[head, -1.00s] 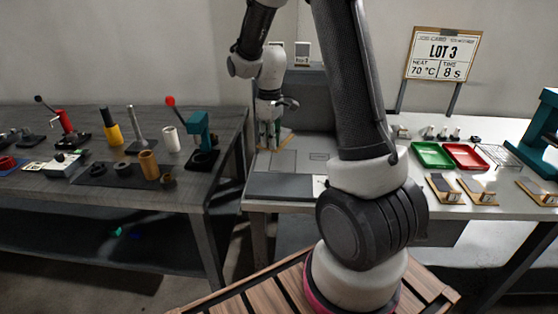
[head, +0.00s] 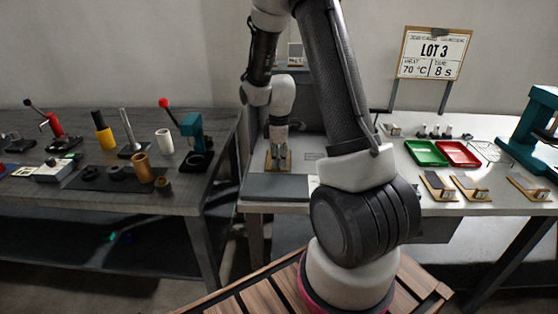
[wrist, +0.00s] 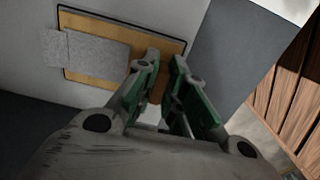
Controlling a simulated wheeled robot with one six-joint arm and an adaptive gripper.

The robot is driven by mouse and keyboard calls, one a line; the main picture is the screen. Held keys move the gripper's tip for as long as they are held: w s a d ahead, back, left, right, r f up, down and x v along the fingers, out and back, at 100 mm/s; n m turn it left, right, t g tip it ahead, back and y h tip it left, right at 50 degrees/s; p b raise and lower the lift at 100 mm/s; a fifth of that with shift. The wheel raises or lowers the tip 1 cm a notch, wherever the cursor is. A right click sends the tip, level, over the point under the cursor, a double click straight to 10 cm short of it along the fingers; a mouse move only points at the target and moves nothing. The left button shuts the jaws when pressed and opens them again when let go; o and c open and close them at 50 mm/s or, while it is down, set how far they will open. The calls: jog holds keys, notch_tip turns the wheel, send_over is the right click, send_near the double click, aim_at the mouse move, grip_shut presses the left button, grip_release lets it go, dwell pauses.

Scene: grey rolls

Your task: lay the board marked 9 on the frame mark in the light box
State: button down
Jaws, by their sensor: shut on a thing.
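The board (head: 283,165) is a tan plate with a grey strip on it; its 9 cannot be read. It lies low at the left of the light box (head: 312,142), and it fills the top of the wrist view (wrist: 155,32). My gripper (head: 279,140) points down over it, shut on the board's end; the fingers hide the gripped part. In the wrist view the green-padded fingers (wrist: 164,62) overlap the board's near side. A thin black line (wrist: 95,11) edges the board; I cannot tell if this is the frame mark. Full contact with the floor is also unclear.
A dark grey slab (head: 275,187) lies in front of the board. To the right stand a green tray (head: 426,153), a red tray (head: 459,153) and several similar boards (head: 438,184). The left bench (head: 110,195) holds tools and rolls. The bench gap lies left of my gripper.

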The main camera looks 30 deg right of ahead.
jog(key=c, duration=1.5)
grip_release()
jog(key=shift+f, duration=0.1)
jog(key=s+a+r+m+t, duration=0.1)
jog(key=s+r, duration=0.2)
jog(key=r, duration=0.7)
jog(key=s+a+r+m, duration=0.1)
jog(key=s+r+m, duration=0.1)
jog(key=r, duration=0.7)
jog(key=s+a+r+m+t, duration=0.1)
jog(key=s+r+m, duration=0.1)
jog(key=s, duration=0.4)
jog(key=s+a+r+m+t, duration=0.1)
jog(key=s+r+m, duration=0.2)
jog(key=s, duration=0.3)
jog(key=s+a+r+m+t, duration=0.1)
jog(key=s+r+m, duration=0.1)
jog(key=s, duration=0.4)
jog(key=shift+s+r+m, duration=0.2)
jog(key=shift+s+m, duration=0.15)
jog(key=shift+m, duration=0.25)
